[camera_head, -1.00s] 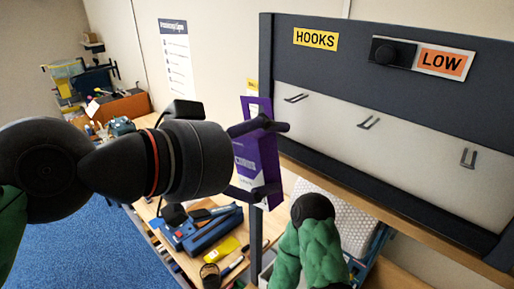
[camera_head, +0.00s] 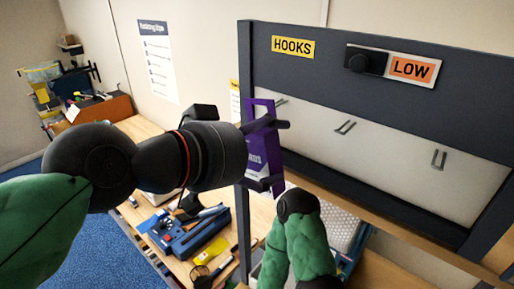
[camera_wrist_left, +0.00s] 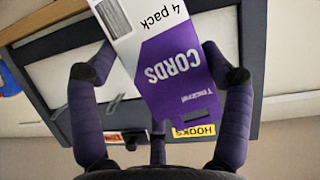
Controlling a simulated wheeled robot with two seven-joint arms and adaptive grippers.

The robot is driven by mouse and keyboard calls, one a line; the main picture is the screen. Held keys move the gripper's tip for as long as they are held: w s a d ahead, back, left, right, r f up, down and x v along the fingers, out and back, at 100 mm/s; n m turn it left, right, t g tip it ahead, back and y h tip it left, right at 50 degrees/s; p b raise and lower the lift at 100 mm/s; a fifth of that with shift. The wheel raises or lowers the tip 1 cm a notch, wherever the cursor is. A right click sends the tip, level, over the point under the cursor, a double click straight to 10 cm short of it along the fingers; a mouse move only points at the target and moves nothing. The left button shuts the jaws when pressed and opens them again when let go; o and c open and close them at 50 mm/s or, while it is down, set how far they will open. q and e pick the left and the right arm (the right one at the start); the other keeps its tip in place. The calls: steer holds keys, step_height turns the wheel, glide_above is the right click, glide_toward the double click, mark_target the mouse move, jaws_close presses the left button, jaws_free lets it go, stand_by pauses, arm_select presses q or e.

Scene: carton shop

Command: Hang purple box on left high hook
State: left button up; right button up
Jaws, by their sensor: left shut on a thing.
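The purple box (camera_head: 256,154), with a hang tab at its top, is upright in my left gripper (camera_head: 272,154), which is shut on it. In the left wrist view, the purple and white box (camera_wrist_left: 172,62) reads "CORDS" and "4 pack", with my left gripper's fingers (camera_wrist_left: 160,78) at either side. In the head view, the left hook (camera_head: 281,101) shows just right of the box's top; depth between them is unclear. The middle hook (camera_head: 345,127) and right hook (camera_head: 439,160) are empty. My right gripper is not in view.
The dark-framed rack (camera_head: 340,63) bears a "HOOKS" label (camera_head: 293,47) and an orange "LOW" sign (camera_head: 411,68). Its upright (camera_head: 244,210) stands close to the box. My right forearm is low in front of the rack.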

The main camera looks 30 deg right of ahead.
arm_select(q)
steer(key=shift+w+d+f+p, duration=0.1)
steer(key=shift+w+d+p, duration=0.25)
steer(key=shift+d, duration=0.45)
steer(key=shift+w+d+p, duration=0.3)
steer(key=shift+d+p, duration=0.05)
steer(key=shift+d, duration=0.45)
steer(key=shift+b+x, duration=0.45)
steer(key=shift+x, duration=0.35)
steer(key=shift+f, duration=0.1)
steer(key=o, duration=1.2)
steer(key=shift+c, duration=0.2)
